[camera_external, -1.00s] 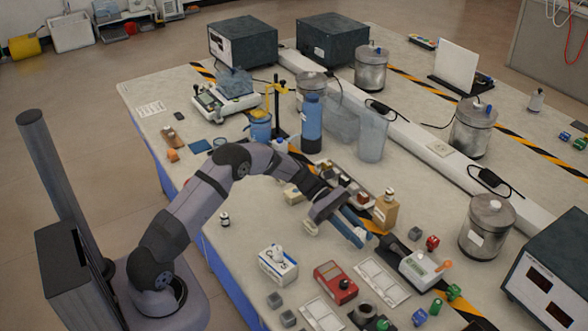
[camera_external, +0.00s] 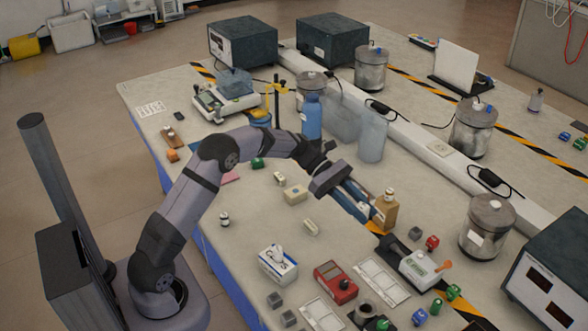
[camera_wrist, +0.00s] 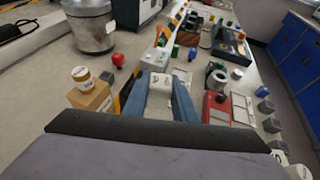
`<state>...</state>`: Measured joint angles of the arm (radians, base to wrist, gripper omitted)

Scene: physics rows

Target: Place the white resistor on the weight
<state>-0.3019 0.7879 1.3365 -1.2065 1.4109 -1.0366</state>
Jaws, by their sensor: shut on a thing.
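My gripper (camera_external: 366,211) is above the bench, its blue fingers pointing away to the right, beside the tan box. In the wrist view, my gripper (camera_wrist: 173,92) is shut on a pale block between the two fingers, which I take to be the white resistor (camera_wrist: 162,85). It is mostly hidden in the external view. I cannot tell for certain which thing is the weight; a grey metal ring-shaped piece (camera_wrist: 217,79) stands to the right in the wrist view, apart from my gripper.
A tan box (camera_external: 385,214) with a small jar on top stands close beside my fingers. A metal canister (camera_external: 486,228) stands right.

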